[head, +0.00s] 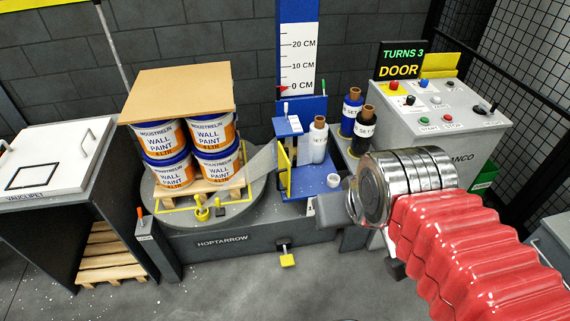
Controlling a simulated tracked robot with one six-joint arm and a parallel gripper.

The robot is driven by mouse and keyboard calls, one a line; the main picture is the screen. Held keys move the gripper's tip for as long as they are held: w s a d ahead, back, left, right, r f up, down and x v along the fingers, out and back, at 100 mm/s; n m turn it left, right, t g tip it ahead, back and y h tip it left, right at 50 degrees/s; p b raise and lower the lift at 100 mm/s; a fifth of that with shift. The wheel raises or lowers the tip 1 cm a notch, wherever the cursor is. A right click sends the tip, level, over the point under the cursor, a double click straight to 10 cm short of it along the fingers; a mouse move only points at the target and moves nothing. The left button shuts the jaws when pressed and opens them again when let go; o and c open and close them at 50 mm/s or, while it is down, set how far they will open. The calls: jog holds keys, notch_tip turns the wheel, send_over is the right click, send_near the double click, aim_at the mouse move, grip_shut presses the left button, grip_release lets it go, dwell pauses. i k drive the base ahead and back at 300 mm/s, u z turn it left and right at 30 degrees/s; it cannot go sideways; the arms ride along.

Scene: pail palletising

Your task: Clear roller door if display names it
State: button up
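The display (402,61) on the control cabinet reads "TURNS 3" in green and "DOOR" in yellow. The blue film carriage (311,184) stands at the mast. A yellow-edged panel (285,181), which looks like the roller door, stands on the carriage's left side; I cannot tell surely whether it is open. A white film roll (318,141) stands on the carriage, and a pale film strip (263,163) runs toward the pallet load. My gripper (331,211) is at the carriage's lower right, partly hidden by my wrist; its opening is unclear.
Stacked paint pails (213,136) under a brown board (180,91) stand on a pallet on the turntable (237,211). Dark spare rolls (350,112) stand right of the mast. The control cabinet (450,102) is behind my arm. A white core (333,181) sits near the carriage.

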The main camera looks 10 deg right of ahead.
aim_at(281, 170)
jog(key=i, duration=0.9)
jog(key=u, duration=0.05)
